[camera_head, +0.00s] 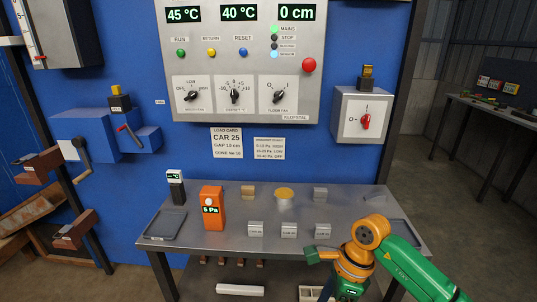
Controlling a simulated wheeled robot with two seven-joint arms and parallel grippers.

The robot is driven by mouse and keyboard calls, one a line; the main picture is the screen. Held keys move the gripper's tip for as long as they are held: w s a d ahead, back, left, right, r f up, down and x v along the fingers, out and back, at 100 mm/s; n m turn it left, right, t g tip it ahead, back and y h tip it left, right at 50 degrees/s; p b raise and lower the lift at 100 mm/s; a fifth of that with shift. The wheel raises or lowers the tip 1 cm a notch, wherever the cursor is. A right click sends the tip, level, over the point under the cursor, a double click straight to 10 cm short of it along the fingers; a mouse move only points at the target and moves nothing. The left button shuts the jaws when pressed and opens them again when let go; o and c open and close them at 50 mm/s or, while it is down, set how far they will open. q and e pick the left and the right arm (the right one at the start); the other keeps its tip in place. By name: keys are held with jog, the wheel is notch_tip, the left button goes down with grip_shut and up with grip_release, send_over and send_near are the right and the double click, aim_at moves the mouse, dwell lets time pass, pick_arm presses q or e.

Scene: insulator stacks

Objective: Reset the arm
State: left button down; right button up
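My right arm (370,236), in green and orange, comes in from the lower right. It bends at an orange joint above the front right of the grey table (190,230), and its further links run down to the bottom edge of the picture. I see no fingertips of the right gripper. My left arm and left gripper are not in view.
On the table stand an orange meter (212,210) reading 5 Pa, a dark tray (165,225), several small grey blocks, a tan block (248,192) and a yellow-topped disc (284,195). A control panel (237,120) and a red-knob switch box (362,116) hang behind.

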jog(key=a+f+m+t+y, duration=0.2)
jog(key=a+m+y, duration=0.9)
jog(key=a, duration=0.2)
jog(key=w+d+f+m+t+h, duration=0.1)
jog(key=w+d+f+m+t, duration=0.3)
jog(key=m, duration=0.4)
jog(key=w+d+f+m+t+h, duration=0.1)
jog(key=d+f+m+t, duration=0.1)
jog(key=f+m+t, duration=0.5)
jog(key=s+d+f+m+h, duration=0.4)
jog(key=d+f+m+h, duration=0.3)
jog(key=m, duration=0.4)
jog(key=s+d+f+m+g+h, duration=0.35)
jog(key=s+f+m, duration=0.25)
jog(key=s+f, duration=0.45)
jog(key=s+d+f+m+g+h, duration=0.1)
jog(key=s+d+f+m+g, duration=0.1)
jog(key=s, duration=0.9)
jog(key=s+d+f+m+g, duration=0.1)
jog(key=s+f+m+g, duration=0.3)
jog(key=s, duration=0.7)
jog(key=shift+s+d+f+m+g+h, duration=0.3)
jog(key=shift+d+f+m+g+h, duration=0.1)
jog(key=shift+f+g, duration=0.2)
